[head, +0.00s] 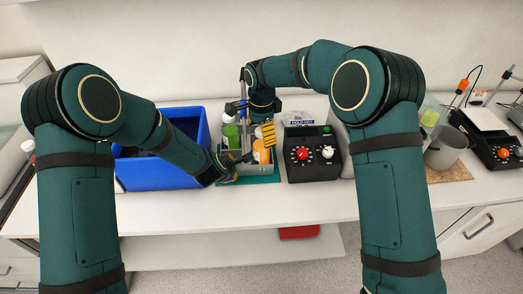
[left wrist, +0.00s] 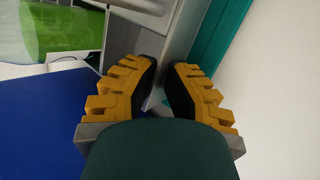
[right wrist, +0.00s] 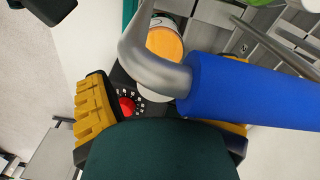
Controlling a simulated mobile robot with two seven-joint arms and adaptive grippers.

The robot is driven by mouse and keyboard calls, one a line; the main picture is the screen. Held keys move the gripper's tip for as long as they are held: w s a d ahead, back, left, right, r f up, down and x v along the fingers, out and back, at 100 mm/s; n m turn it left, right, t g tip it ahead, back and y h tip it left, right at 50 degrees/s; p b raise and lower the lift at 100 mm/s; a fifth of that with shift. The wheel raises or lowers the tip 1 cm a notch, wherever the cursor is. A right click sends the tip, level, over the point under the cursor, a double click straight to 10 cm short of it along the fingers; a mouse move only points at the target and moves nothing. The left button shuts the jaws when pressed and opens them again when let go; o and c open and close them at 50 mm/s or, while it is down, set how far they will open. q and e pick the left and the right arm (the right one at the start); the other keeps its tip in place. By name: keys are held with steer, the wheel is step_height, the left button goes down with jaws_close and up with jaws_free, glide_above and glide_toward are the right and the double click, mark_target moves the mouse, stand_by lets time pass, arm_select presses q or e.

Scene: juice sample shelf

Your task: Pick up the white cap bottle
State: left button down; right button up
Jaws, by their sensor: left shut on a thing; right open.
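A grey rack (head: 262,169) stands on a teal mat and holds several small containers, one with green (head: 231,131) and one with orange contents (head: 261,153). A whitish top (head: 257,144) shows there, but I cannot tell for sure that it is the white cap bottle. My left gripper (head: 234,171) is shut on the rack's grey wall; its fingers (left wrist: 163,72) lie on both sides of it in the left wrist view. My right gripper (head: 263,124) is open above the rack. In the right wrist view, a blue handle with grey metal (right wrist: 230,88) partly hides its right finger.
A blue bin (head: 150,177) stands left of the rack. A grey cup (head: 445,150) and another knobbed device (head: 500,150) are farther right. The table's front strip is clear.

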jaws_close()
stand_by(0.4)
step_height(320, 180, up, 28)
stand_by(0.4)
stand_by(0.5)
arm_select(q)
steer(key=c, duration=1)
jaws_free()
